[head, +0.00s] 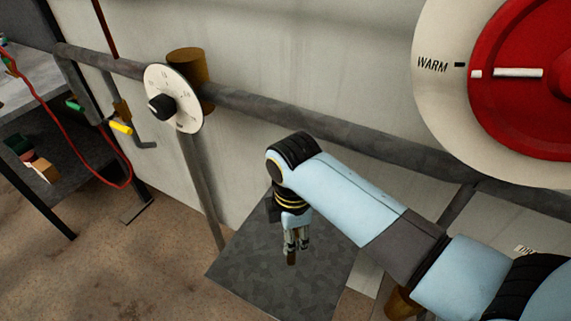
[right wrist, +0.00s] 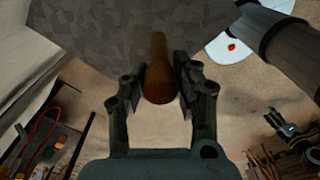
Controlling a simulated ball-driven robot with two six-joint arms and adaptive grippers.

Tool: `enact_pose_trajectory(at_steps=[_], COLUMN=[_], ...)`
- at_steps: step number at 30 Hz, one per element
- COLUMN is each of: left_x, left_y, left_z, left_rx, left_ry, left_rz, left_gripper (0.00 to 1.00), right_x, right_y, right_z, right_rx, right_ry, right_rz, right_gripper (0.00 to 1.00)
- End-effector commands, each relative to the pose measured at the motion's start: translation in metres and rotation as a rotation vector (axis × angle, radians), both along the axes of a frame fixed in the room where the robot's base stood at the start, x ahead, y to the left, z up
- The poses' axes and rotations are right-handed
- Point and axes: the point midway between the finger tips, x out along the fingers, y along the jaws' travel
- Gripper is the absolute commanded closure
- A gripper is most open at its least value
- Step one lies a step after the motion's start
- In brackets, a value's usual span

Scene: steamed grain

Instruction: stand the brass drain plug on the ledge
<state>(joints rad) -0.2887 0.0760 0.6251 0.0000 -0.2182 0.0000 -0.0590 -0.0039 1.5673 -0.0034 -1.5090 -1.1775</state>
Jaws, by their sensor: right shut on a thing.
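The brass drain plug (right wrist: 160,78) is a brown, tapered rod between the two fingers of my right gripper (right wrist: 161,83) in the right wrist view. In the head view its lower end (head: 291,258) sticks out below the right gripper (head: 296,240), which is shut on it and points down. The ledge appears to be the dark grey mottled plate (head: 240,265), seen behind and below the plug; it also shows in the right wrist view (right wrist: 105,40). I cannot tell whether the plug touches it.
A grey pipe (head: 330,120) runs along the pale wall above the plate. A white dial (head: 174,98) sits on the pipe at left, and a big red knob (head: 525,100) is at upper right. A shelf with a red cable (head: 100,182) stands at far left.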

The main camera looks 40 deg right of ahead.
Motion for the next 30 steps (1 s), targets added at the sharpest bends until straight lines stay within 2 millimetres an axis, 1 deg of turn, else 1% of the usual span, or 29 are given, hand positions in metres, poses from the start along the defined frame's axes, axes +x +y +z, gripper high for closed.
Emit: enact_pose_trajectory(at_steps=[1,3,7,11,12,15,19,26,27,30], left_x=[-0.010,-0.021,-0.031,-0.026,-0.023,-0.011,-0.001,-0.006,-0.009,-0.013], left_y=[0.005,0.009,0.012,0.009,0.008,0.003,-0.002,-0.001,-0.001,0.001], left_z=[-0.002,-0.003,-0.004,-0.007,-0.008,-0.009,-0.008,-0.010,-0.010,-0.010], left_rx=[0.006,0.010,0.014,0.011,0.009,0.004,-0.002,-0.002,-0.001,0.002], left_ry=[0.014,0.031,0.046,0.039,0.033,0.016,0.000,0.009,0.012,0.019], left_rz=[-0.001,-0.003,-0.002,-0.002,-0.002,0.000,0.001,0.000,0.001,0.001], left_gripper=[0.60,0.60,0.60,0.60,0.60,0.60,0.60,0.60,0.60,0.60], right_x=[0.001,0.000,0.001,0.001,0.001,0.001,0.001,0.001,0.000,0.000], right_y=[0.000,0.000,0.000,0.000,0.000,0.000,0.000,0.000,0.000,0.000], right_z=[-0.010,-0.020,-0.033,-0.054,-0.060,-0.069,-0.070,-0.072,-0.073,-0.072], right_rx=[0.000,0.000,0.000,0.000,0.000,-0.001,0.000,0.000,-0.001,-0.001], right_ry=[0.001,0.000,-0.001,0.000,-0.001,-0.002,-0.003,-0.002,-0.002,-0.002], right_rz=[0.000,0.000,0.000,0.000,0.000,0.000,0.000,0.000,0.000,0.000], right_gripper=[1.00,1.00,1.00,1.00,1.00,1.00,1.00,1.00,0.70,0.56])
